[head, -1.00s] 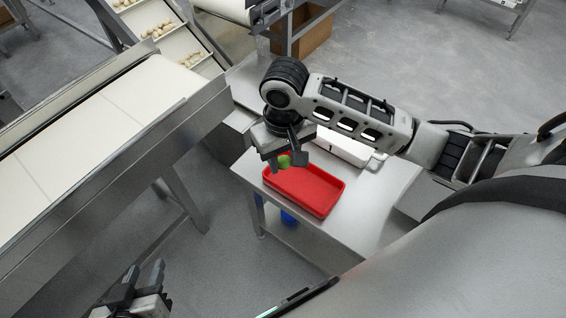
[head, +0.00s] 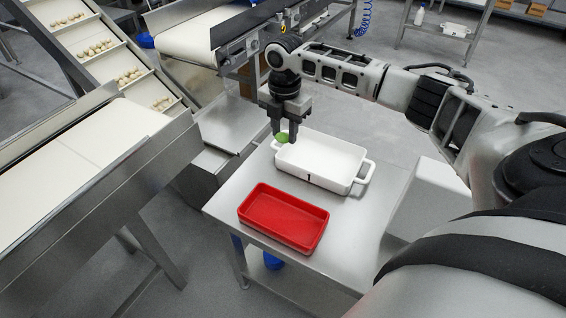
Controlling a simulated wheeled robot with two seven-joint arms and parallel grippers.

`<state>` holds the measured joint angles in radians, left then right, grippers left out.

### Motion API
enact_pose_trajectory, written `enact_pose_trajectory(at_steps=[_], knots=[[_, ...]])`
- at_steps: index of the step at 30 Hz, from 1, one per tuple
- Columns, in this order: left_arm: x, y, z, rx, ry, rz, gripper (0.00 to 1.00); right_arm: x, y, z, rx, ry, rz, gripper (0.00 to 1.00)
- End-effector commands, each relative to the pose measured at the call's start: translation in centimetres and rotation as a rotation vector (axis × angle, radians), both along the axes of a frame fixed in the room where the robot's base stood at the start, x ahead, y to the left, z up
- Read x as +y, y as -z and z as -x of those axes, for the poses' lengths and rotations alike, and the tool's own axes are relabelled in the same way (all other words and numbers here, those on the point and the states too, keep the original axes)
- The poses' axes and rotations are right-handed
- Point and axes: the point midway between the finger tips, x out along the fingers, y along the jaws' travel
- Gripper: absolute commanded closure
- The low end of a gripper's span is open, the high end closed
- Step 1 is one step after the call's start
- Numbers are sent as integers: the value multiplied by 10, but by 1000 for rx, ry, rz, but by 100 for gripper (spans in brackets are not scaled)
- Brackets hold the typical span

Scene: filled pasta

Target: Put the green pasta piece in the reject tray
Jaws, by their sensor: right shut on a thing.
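The green pasta piece (head: 282,137) is between the fingertips of my right gripper (head: 285,135), which is shut on it. In the picture, the gripper and piece overlap the back left corner of a white two-handled tray (head: 325,181); their exact height is hard to tell. A red tray (head: 284,243) lies empty on the steel table (head: 345,222), in front of the white tray and apart from it. No label tells which is the reject tray. The white tray looks empty, with a small black mark on its front wall. My left gripper is out of view.
A wide conveyor (head: 75,165) with a steel side wall runs along the left. A sloped cleated belt (head: 112,58) behind it carries several pale pasta pieces. Another conveyor (head: 205,38) stands behind the table. Bare table surface shows around the red tray.

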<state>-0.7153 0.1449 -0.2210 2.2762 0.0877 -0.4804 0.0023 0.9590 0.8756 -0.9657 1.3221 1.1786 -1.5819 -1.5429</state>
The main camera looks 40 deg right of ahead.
Motion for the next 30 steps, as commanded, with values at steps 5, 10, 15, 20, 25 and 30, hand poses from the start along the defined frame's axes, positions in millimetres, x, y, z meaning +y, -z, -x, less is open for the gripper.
enact_pose_trajectory(at_steps=[5,10,15,20,25,30], knots=[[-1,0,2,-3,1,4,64,-6,1,-2,1,-89,1,88],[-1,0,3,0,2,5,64,23,16,15,3,-102,1,88],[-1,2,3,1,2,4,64,60,35,37,4,-102,-1,88],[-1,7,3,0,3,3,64,83,61,51,4,-97,-1,88],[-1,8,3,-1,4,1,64,95,77,57,2,-93,0,88],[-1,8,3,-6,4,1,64,100,85,60,1,-94,0,88]])
